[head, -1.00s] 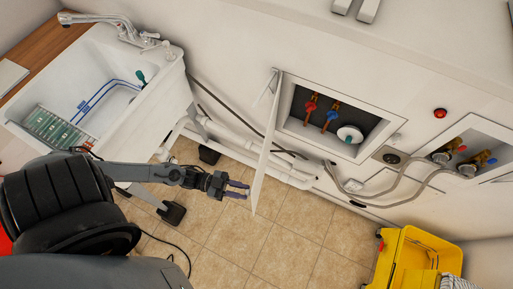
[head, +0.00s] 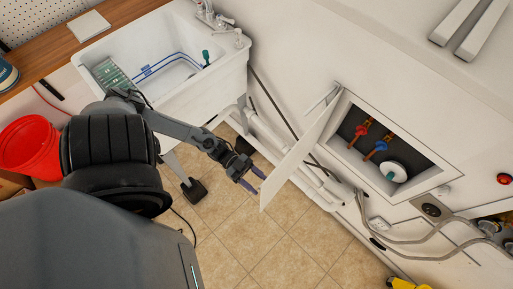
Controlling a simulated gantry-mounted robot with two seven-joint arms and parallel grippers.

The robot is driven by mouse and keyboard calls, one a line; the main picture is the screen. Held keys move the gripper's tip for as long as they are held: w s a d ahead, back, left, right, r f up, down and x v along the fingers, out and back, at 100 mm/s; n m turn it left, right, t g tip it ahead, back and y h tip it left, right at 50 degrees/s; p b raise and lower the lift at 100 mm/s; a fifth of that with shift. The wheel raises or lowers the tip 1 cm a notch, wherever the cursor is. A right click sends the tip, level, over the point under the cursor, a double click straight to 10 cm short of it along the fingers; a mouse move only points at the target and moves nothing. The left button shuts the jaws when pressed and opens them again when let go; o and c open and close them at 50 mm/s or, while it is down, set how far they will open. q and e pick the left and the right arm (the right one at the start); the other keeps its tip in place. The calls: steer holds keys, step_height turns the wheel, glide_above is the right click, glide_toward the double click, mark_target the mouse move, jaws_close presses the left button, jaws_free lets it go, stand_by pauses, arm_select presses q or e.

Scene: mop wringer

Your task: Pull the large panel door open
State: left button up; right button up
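The white panel door (head: 299,153) is hinged at the left side of a recessed wall box (head: 409,150) and stands swung out from the wall, well open. Inside the box are a red valve handle (head: 361,130), a blue valve handle (head: 376,149) and a white round knob (head: 393,172). My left gripper (head: 255,181) is just left of the door's free lower end, with its two fingers spread apart and nothing visible between them. I cannot tell whether a finger touches the door. My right gripper is not in view.
A white utility sink (head: 224,80) stands left of the door along the wall. Pipes run low on the wall behind the door. A red bucket (head: 32,146) is at the far left. Tiled floor (head: 287,248) is clear below the gripper. A yellow object (head: 408,284) shows at the bottom right.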

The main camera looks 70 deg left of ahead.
arm_select(q)
steer(key=shift+a, duration=0.1)
steer(key=v, duration=1)
steer(key=shift+s+a+b, duration=0.15)
steer(key=shift+a+b, duration=0.15)
steer(key=shift+b, duration=0.1)
